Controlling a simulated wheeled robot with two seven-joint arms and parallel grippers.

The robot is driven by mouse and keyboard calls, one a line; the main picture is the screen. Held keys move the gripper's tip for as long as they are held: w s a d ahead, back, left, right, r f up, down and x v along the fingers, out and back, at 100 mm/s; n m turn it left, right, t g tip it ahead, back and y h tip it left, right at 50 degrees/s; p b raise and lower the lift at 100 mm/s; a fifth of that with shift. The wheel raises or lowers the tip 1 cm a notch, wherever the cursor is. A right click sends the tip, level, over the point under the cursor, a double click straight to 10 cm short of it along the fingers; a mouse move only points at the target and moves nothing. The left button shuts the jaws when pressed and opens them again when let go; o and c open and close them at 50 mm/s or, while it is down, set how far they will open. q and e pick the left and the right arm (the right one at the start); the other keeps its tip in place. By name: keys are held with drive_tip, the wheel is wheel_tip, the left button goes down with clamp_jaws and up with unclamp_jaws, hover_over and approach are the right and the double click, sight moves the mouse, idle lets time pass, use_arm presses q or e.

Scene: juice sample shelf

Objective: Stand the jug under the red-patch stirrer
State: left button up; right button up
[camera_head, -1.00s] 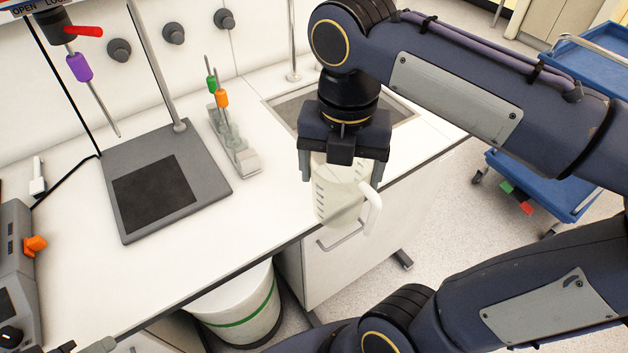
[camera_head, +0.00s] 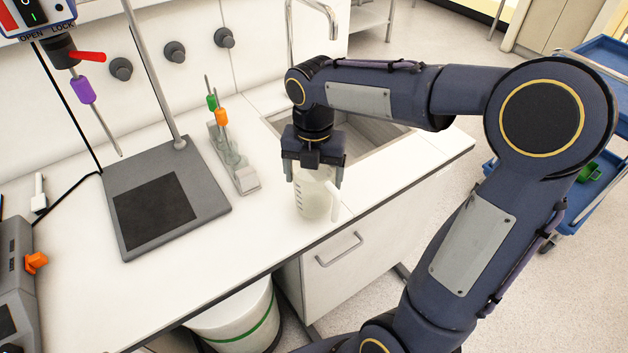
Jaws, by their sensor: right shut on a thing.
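My right gripper (camera_head: 315,172) is shut on the jug (camera_head: 314,198), a pale see-through beaker with dark marks and a handle at its right. The jug is upright over the counter near its front edge, before the sink. I cannot tell whether its base touches the counter. At the left, the overhead mixer holds a stirrer with a purple patch (camera_head: 83,90), below a red lever (camera_head: 88,57). Its tip hangs above the grey stand base with a dark pad (camera_head: 155,210), which is empty. No red patch shows on a stirrer. My left gripper is out of view.
A clear rack (camera_head: 242,178) with green-patch (camera_head: 211,102) and orange-patch (camera_head: 221,117) stirrers stands between the stand base and the jug. The stand's upright rod (camera_head: 155,75) rises behind the pad. The front counter is clear. A grey device (camera_head: 15,270) stands at left.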

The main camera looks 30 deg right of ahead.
drive_tip(key=shift+f, duration=1.2)
drive_tip(key=shift+f, duration=0.15)
drive_tip(key=o, duration=1.9)
